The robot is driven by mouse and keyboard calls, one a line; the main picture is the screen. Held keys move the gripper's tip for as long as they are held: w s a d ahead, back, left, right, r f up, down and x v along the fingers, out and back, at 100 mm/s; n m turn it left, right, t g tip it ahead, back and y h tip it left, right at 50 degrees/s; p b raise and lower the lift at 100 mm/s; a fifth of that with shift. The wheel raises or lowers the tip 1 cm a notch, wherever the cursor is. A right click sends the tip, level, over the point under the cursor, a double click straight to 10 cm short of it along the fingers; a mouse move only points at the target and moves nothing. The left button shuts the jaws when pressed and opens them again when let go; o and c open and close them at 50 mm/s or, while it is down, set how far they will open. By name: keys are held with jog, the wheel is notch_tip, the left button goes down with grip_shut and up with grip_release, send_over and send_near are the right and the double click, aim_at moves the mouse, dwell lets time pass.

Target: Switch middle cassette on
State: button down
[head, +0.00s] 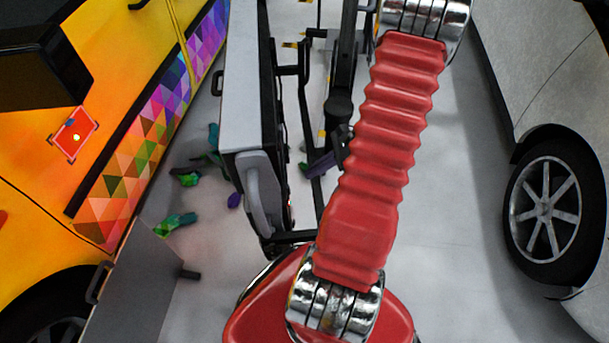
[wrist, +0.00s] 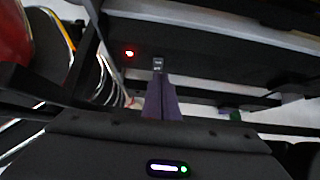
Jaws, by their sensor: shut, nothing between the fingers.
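In the wrist view my gripper (wrist: 160,78) shows as two dark purple fingers pressed together, with no gap between them. Just beyond the fingertips is a small dark switch (wrist: 158,64) with pale markings, on the underside or face of a long dark box (wrist: 215,42), which looks like a cassette. A red light (wrist: 129,53) glows on this box, left of the switch. I cannot tell whether the fingertips touch the switch.
Dark bars (wrist: 85,45) of a frame stand left of the fingers. In the head view a grey panelled rack (head: 243,85) stands left of my arm. A colourful orange vehicle (head: 130,85) is at left, a silver car (head: 540,75) at right. Scraps (head: 188,180) lie on the floor.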

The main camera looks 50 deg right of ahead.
jog(key=r+v, duration=0.1)
jog(key=v, duration=0.7)
jog(key=shift+w+a, duration=0.4)
jog(key=shift+a, duration=0.05)
